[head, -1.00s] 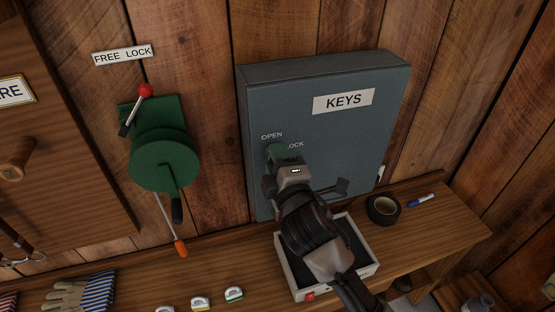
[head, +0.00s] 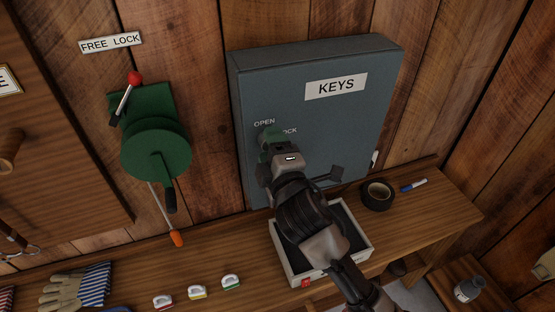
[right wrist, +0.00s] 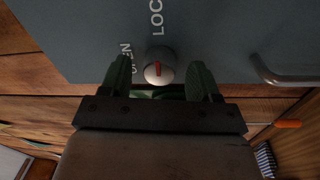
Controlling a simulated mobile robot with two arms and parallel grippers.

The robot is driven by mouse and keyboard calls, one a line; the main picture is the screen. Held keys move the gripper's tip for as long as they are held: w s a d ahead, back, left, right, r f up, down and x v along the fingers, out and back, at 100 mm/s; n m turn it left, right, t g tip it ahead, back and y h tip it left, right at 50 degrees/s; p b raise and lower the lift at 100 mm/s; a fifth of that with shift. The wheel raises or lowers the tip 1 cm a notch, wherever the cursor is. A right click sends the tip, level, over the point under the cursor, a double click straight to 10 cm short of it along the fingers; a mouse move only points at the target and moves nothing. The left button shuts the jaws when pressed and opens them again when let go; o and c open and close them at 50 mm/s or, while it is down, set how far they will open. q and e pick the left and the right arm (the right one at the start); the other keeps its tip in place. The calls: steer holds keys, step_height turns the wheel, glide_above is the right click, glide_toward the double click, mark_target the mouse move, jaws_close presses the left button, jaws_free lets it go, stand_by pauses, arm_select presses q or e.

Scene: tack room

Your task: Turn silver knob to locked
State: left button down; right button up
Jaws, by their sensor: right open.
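The silver knob (right wrist: 158,70) sits on the front of the grey-blue KEYS cabinet (head: 300,125). In the right wrist view it has a red mark running up and down the picture; OPEN is printed to its left and LOCK above it. In the head view my gripper hides the knob. My right gripper (right wrist: 160,82) is open, with one green finger on each side of the knob and a visible gap on both sides. It also shows in the head view (head: 268,138), close to the cabinet's lower left front. My left gripper is not in view.
A grey tray (head: 288,268) stands on the wooden shelf under my right arm. Black tape (head: 377,195) and a blue marker (head: 413,185) lie to its right. A green winch (head: 155,150) is on the wall at left. A cabinet handle (right wrist: 275,75) shows right of the knob.

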steer(key=b+v, duration=0.2)
steer(key=v, duration=0.8)
steer(key=shift+s, duration=0.2)
steer(key=shift+f, duration=0.1)
